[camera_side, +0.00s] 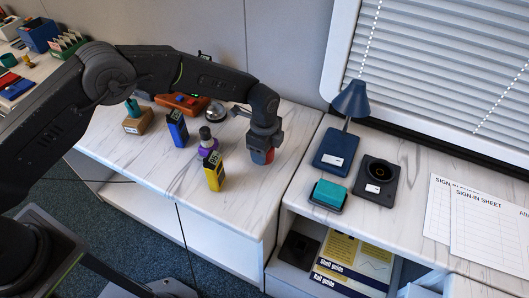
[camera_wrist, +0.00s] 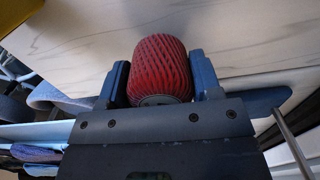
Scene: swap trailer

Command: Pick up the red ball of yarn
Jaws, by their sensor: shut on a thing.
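The red ball of yarn (camera_wrist: 160,68) shows in the wrist view as a rounded, ribbed red thing between the two blue fingers. My gripper (camera_wrist: 160,85) is shut on it, with one finger against each side. In the side view my gripper (camera_side: 262,150) points down over the right part of the left counter, and a bit of the red yarn (camera_side: 262,157) shows at its tips. Most of the yarn is hidden by the fingers there. I cannot tell whether the yarn touches the counter.
A yellow device (camera_side: 213,172), a purple-ringed item (camera_side: 207,147) and a blue device (camera_side: 178,129) stand left of my gripper. A silver bell-like thing (camera_side: 214,111) is behind. Right of the counter gap are a blue lamp (camera_side: 332,152), a black holder (camera_side: 376,182) and a teal pad (camera_side: 329,193).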

